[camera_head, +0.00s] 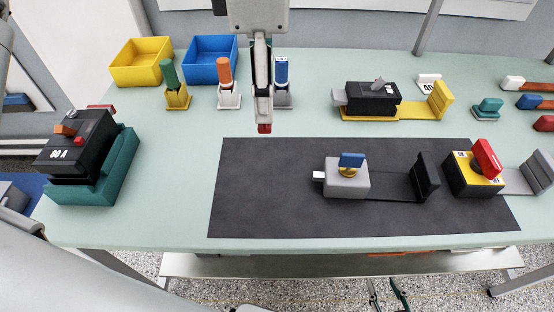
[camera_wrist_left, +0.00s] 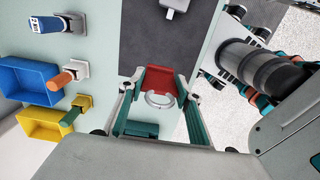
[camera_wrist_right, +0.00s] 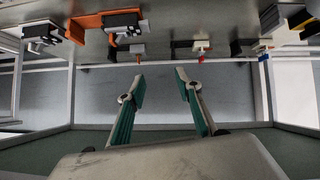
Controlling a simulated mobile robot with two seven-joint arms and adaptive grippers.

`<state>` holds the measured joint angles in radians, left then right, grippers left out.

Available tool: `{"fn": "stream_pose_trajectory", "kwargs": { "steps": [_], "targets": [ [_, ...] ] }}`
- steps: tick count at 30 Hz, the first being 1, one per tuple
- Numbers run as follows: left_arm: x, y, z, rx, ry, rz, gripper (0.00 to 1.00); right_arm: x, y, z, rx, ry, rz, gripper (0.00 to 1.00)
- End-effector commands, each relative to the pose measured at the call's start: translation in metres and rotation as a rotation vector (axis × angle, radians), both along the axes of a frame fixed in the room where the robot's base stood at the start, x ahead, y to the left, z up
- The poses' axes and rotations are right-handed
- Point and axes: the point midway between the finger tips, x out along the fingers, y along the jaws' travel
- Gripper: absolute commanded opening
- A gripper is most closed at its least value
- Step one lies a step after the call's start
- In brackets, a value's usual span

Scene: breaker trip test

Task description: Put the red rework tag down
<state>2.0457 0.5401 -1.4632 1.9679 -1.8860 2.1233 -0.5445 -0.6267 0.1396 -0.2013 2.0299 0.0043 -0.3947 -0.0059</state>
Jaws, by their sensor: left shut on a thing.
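Whether the tag touches the table cannot be told. My right gripper (camera_wrist_right: 160,82) is open and empty. In the head view it shows low at the bottom edge (camera_head: 386,293), in front of the table.
The dark mat (camera_head: 270,200) carries a grey switch unit (camera_head: 346,182) and a yellow-black one (camera_head: 470,178). A black breaker (camera_head: 75,145) sits in a teal cradle at left. Yellow (camera_head: 140,62) and blue (camera_head: 210,60) bins and several upright handled tools stand behind. Table between cradle and mat is clear.

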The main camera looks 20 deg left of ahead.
Motion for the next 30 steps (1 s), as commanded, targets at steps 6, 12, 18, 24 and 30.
{"fn": "stream_pose_trajectory", "kwargs": {
  "steps": [6, 12, 18, 24, 30],
  "targets": [
    [-0.001, 0.0, -0.06, 0.0, 0.009, -0.003, 0.16, 0.004, -0.005, -0.007, -0.013, -0.004, -0.003, 0.34],
    [0.0, 0.0, -0.102, 0.0, 0.007, 0.0, 0.16, 0.0, -0.007, -0.015, -0.023, 0.009, -0.002, 0.34],
    [0.0, 0.0, -0.121, -0.001, 0.002, 0.001, 0.16, 0.001, -0.007, -0.013, -0.024, 0.005, -0.001, 0.34],
    [-0.001, 0.0, -0.137, 0.0, 0.004, 0.001, 0.16, 0.0, -0.007, -0.014, -0.024, 0.005, 0.0, 0.34],
    [-0.001, 0.0, -0.164, 0.0, 0.004, 0.0, 0.16, -0.003, -0.008, -0.021, -0.028, 0.014, 0.002, 0.34]
  ]
}}
